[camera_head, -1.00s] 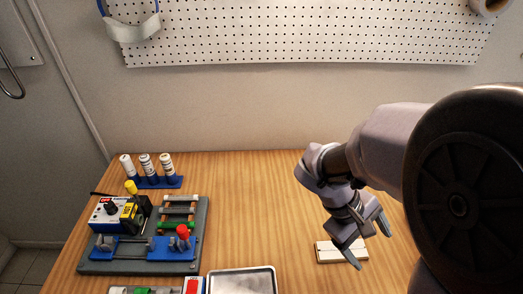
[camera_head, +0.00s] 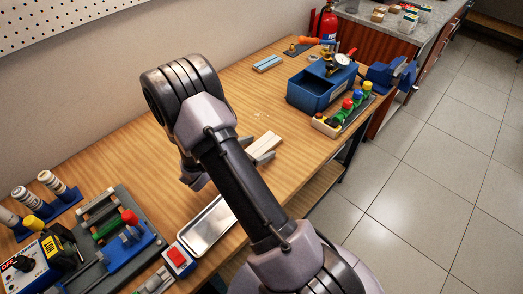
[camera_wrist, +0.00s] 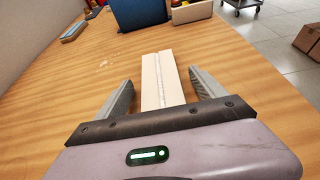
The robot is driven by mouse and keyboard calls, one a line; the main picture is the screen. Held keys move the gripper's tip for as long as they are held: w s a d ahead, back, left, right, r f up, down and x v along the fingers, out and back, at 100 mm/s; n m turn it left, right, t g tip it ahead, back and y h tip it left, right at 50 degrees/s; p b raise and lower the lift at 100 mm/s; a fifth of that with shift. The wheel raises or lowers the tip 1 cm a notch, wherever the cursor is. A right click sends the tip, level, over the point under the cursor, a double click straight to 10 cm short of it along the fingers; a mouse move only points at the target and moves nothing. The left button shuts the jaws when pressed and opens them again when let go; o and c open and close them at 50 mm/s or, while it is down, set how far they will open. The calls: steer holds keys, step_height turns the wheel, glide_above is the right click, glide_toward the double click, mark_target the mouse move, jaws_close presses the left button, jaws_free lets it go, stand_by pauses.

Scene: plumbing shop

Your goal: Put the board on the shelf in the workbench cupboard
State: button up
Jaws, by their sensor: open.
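The board (camera_head: 264,145) is a pale, flat wooden piece with a line along its length, lying on the workbench top (camera_head: 240,85). In the wrist view the board (camera_wrist: 162,78) runs away from me between the two spread fingers. My gripper (camera_wrist: 160,92) is open, with a finger on each side of the board and a visible gap to each. In the head view my arm hides part of the gripper (camera_head: 228,171) and the near end of the board. Whether the fingers reach down to the bench top I cannot tell. No cupboard shelf shows clearly.
A metal tray (camera_head: 208,226) and a fixture with a red knob (camera_head: 130,217) lie left of my arm. A blue box (camera_head: 318,93), a rack of coloured knobs (camera_head: 346,108) and a blue vise (camera_head: 388,75) stand at the right end. Free floor (camera_head: 420,170) lies right of the bench.

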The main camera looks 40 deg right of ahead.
steer(key=shift+d+f, duration=0.2)
steer(key=shift+d, duration=0.15)
steer(key=shift+a+r, duration=0.1)
jaws_close()
steer(key=shift+r, duration=0.1)
